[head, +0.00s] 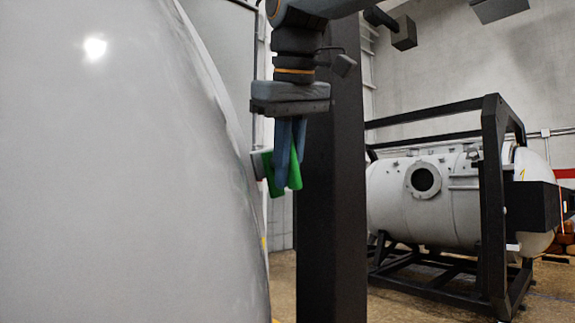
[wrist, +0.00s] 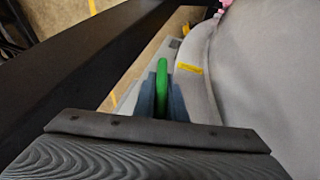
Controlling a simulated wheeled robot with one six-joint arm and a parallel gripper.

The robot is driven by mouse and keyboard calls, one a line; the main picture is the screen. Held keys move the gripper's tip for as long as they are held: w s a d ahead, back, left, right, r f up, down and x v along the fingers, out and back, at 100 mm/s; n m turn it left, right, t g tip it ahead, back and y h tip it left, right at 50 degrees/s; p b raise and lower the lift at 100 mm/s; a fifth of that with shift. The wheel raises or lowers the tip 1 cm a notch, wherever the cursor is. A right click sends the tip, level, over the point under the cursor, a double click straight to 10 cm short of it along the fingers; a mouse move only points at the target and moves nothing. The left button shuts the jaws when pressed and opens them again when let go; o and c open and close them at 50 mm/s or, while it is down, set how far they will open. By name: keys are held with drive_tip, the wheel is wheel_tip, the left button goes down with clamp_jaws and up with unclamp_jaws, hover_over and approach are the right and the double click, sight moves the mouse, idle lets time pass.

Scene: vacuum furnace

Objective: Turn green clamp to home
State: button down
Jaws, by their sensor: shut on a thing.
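The green clamp (head: 274,174) is at the edge of the large pale rounded door, in the middle of the head view. My gripper (head: 286,183) points down from above, with its blue-grey fingers on either side of the clamp. It is shut on the clamp. In the wrist view the clamp (wrist: 162,85) shows as a narrow green bar between the two fingers of my gripper (wrist: 163,98). The fingers and gripper body hide part of the clamp. I cannot tell its exact angle.
The large pale door (head: 110,170) fills the left of the head view, close to my gripper. A dark upright post (head: 333,200) stands just right of the clamp. A grey cylindrical vessel (head: 440,212) in a black frame stands further back on the right.

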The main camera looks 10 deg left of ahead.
drive_tip(key=g+y+p, duration=0.2)
drive_tip(key=p, duration=0.1)
drive_tip(key=shift+s+r+m+g, duration=0.1)
drive_tip(key=shift+r+m+g, duration=0.05)
drive_tip(key=shift+m+g, duration=0.25)
drive_tip(key=g+y+p, duration=0.3)
drive_tip(key=shift+s+a+m, duration=0.15)
drive_tip(key=shift+a+m, duration=0.05)
drive_tip(key=shift+m, duration=0.2)
drive_tip(key=m+g+y, duration=0.1)
drive_tip(key=g+y, duration=0.2)
drive_tip(key=shift+s+a+p, duration=0.1)
drive_tip(key=shift+a+p, duration=0.05)
drive_tip(key=shift+p, duration=0.15)
drive_tip(key=shift+s+a+r+m+g+y, duration=0.15)
drive_tip(key=shift+m+g+y, duration=0.15)
drive_tip(key=shift+g+y, duration=0.5)
drive_tip(key=shift+d+r+m+g+y, duration=0.1)
drive_tip(key=shift+m+g+y, duration=0.2)
drive_tip(key=shift+g+y, duration=0.5)
drive_tip(key=shift+y, duration=0.3)
drive_tip(key=c, duration=1.8)
unclamp_jaws()
